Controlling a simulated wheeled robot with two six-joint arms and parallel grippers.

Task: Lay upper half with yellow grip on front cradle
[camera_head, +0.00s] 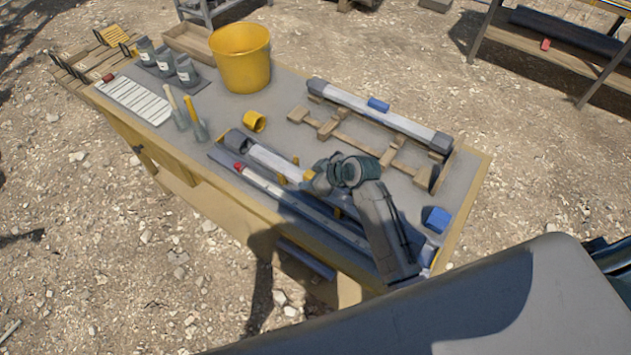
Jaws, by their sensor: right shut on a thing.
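A long pale tube half with a dark end (263,156) lies slanted across the front middle of the bench. My right gripper (314,182) is over its right part and shut on it, with a bit of yellow beside the jaws. The gripper and my right arm hide the rest of the tube half. A wooden cradle frame (328,128) with raised blocks stands behind it, with bare blocks on its front side. Another pale tube with a blue grip (378,105) lies along the back of this frame. My left gripper is out of view.
A long rod with a red tip (262,185) lies in front of the held tube half. A yellow ring (254,122), trowels (197,118) and a yellow bucket (240,62) stand to the left. A blue block (437,219) sits near the right edge.

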